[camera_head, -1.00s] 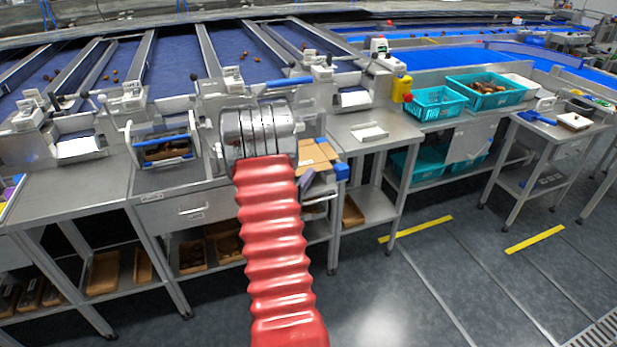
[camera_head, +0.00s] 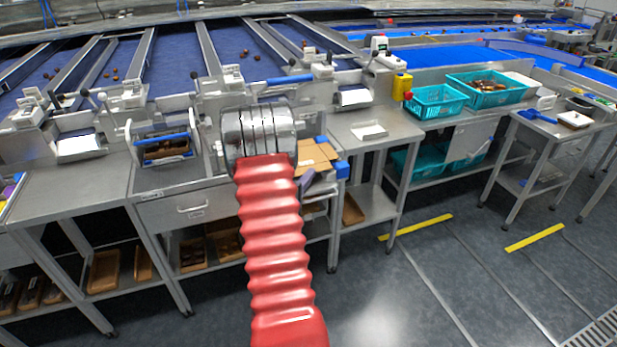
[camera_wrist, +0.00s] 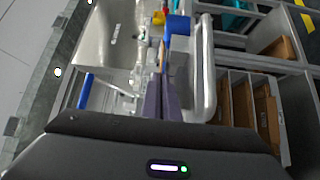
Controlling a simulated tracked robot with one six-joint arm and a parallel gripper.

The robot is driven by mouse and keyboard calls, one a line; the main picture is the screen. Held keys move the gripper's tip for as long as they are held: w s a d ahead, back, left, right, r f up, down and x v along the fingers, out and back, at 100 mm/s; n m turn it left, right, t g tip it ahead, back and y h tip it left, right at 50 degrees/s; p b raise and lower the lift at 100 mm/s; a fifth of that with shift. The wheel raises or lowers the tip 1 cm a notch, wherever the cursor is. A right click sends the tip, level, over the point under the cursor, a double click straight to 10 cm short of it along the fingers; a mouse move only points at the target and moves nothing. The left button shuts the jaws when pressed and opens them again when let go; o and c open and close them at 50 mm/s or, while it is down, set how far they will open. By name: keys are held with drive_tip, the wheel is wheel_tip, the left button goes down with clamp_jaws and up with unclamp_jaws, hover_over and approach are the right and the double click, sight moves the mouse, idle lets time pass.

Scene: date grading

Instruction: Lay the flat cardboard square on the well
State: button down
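The flat cardboard square (camera_head: 314,157) is light brown and shows just past my arm's metal cuff in the head view, partly hidden by it. In the wrist view the cardboard (camera_wrist: 165,58) is a thin edge-on strip between the fingers. My gripper (camera_wrist: 161,88) has its two dark purple-grey fingers close together on that strip. One finger of the gripper (camera_head: 305,183) also shows below the cardboard in the head view. A framed recess with a blue bar (camera_head: 166,148) lies left of my arm; I cannot tell whether it is the well.
Blue pieces (camera_head: 342,170) show beside the cardboard. A steel table (camera_head: 75,200) at left has bare room.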

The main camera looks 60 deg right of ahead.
drive_tip(key=shift+f, duration=0.35)
idle(0.7)
drive_tip(key=c, duration=2.5)
unclamp_jaws()
drive_tip(key=o, duration=0.5)
